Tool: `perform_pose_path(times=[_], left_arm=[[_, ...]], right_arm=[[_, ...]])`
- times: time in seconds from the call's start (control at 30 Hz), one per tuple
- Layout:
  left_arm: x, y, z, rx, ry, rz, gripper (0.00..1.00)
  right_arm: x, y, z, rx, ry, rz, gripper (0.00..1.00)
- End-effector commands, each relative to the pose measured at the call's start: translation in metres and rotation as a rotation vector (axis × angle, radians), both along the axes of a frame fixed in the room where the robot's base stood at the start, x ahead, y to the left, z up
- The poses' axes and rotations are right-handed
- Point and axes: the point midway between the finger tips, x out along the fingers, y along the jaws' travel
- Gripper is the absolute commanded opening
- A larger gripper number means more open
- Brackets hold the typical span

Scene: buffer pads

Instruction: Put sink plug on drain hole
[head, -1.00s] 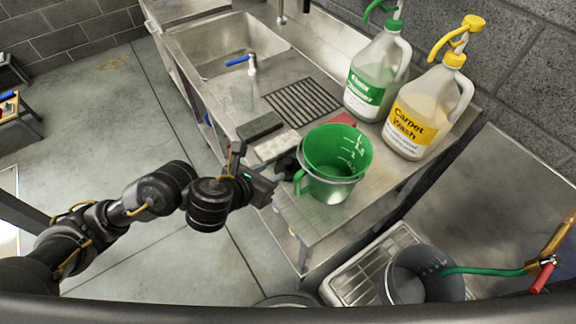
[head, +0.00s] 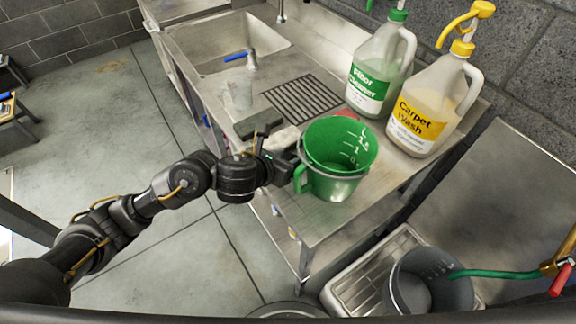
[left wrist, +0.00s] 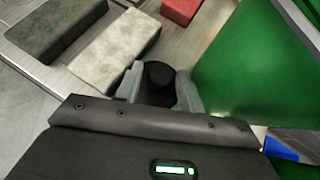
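A black sink plug (left wrist: 160,78) sits between the two grey fingers of my left gripper (left wrist: 160,90) in the left wrist view. The fingers stand apart on either side of its dark knob; whether they press on it I cannot tell. In the head view my left gripper (head: 277,160) is at the counter, just left of the green jug, and hides the plug. The steel sink basin (head: 215,55) is at the back left of the counter; I cannot make out its drain hole. My right gripper is not in view.
The green measuring jug (head: 345,185) stands close right of my left gripper. Dark, pale and red pads (left wrist: 182,8) lie just beyond.

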Motion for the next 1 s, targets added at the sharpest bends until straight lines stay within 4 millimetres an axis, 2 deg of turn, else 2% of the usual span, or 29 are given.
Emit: perform_pose_path(times=[0.1, 0.4, 0.7, 1.0], left_arm=[[0.0089, -0.0067, -0.0098, 0.000, 0.000, -0.001, 0.38], [0.0120, -0.0085, -0.0100, 0.000, -0.001, -0.001, 0.38], [0.0119, -0.0084, -0.0101, 0.000, 0.000, -0.001, 0.01], [0.0119, -0.0084, -0.0043, 0.000, -0.001, -0.001, 0.01]], right_arm=[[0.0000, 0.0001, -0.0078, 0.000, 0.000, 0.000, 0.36], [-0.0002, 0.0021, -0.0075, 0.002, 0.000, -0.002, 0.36], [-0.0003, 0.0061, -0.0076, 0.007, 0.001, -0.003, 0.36], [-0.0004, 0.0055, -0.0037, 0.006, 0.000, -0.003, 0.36]])
